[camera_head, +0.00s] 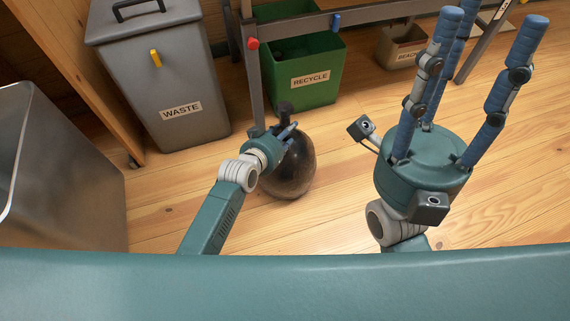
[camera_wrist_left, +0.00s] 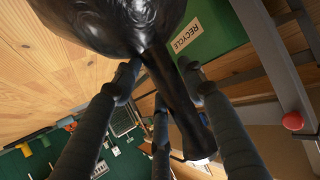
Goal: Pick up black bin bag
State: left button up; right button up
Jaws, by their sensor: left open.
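The black bin bag (camera_head: 297,172) is a shiny, round, dark bag standing on the wooden floor, with its tied neck pointing up. My left gripper (camera_head: 288,130) is at the upper part of the bag, beside its neck. In the left wrist view, the bag's body (camera_wrist_left: 110,22) fills the top and its neck runs down between the blue fingers of the open left gripper (camera_wrist_left: 158,75). Whether any finger touches the neck, I cannot tell. My right gripper (camera_head: 480,20) is raised at the right, fingers spread upward, open and empty.
A grey WASTE bin (camera_head: 165,85) stands at the back left. A green RECYCLE bin (camera_head: 318,88) stands behind the bag, close to a metal frame post (camera_head: 253,75). A grey metal container (camera_head: 70,190) is at the left. Floor right of the bag is clear.

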pick_arm(q)
grip_shut()
jog(key=shift+w+r, duration=0.15)
jog(key=shift+r, duration=0.15)
jog(key=shift+d+r, duration=0.1)
